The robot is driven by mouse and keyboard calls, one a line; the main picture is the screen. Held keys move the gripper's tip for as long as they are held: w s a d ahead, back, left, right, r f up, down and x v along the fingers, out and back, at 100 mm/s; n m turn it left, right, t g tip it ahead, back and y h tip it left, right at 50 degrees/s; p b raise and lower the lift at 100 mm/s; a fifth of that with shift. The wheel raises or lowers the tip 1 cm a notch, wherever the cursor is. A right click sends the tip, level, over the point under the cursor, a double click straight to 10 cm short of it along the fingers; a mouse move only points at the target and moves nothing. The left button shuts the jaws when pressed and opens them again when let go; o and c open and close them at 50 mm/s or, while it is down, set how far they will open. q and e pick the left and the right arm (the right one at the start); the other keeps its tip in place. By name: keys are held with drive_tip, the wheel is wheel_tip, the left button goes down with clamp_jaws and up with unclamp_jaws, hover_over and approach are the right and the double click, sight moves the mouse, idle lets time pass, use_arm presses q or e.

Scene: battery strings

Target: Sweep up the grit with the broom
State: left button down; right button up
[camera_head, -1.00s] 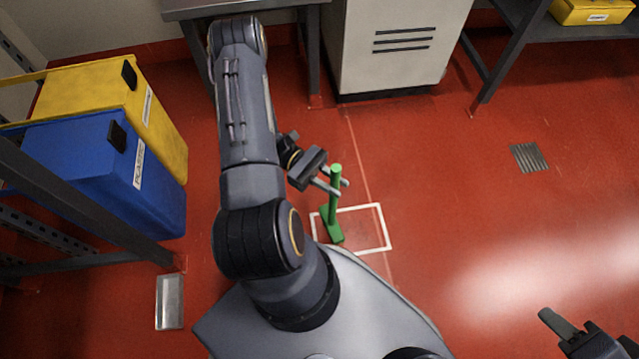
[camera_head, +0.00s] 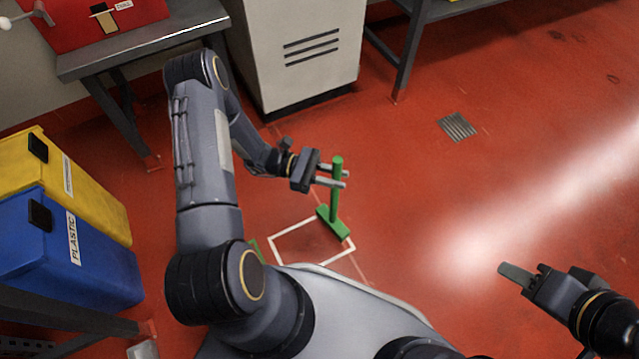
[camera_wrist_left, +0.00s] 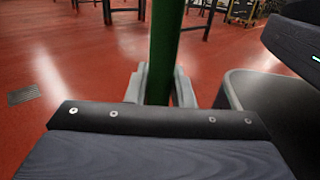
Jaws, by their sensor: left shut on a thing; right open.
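The green broom (camera_head: 335,190) stands nearly upright, its head (camera_head: 333,223) low over or on the floor at the right edge of a white outlined square (camera_head: 328,262); I cannot tell whether it touches. My left gripper (camera_head: 340,178) is shut on the upper handle. In the left wrist view the green handle (camera_wrist_left: 165,50) rises between the fingers (camera_wrist_left: 160,85). My right gripper (camera_head: 515,277) is open and empty at the lower right. Small dark marks (camera_head: 613,78) lie on the floor at the upper right; I cannot tell whether they are grit.
Blue (camera_head: 70,250) and yellow (camera_head: 75,180) bins stand at the left. A grey table (camera_head: 150,45) with a red box (camera_head: 90,22) and a white cabinet (camera_head: 300,75) stand at the back. A drain grate (camera_head: 457,127) lies in open red floor. A metal tray (camera_head: 143,350) shows lower left.

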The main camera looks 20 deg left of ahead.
use_arm(q)
drive_tip(key=w+d+f+b, duration=0.3)
drive_tip(key=f+b, duration=0.2)
drive_tip(key=shift+w+f, duration=0.25)
drive_tip(key=shift+w, duration=0.15)
drive_tip(key=shift+f, duration=0.75)
idle(0.6)
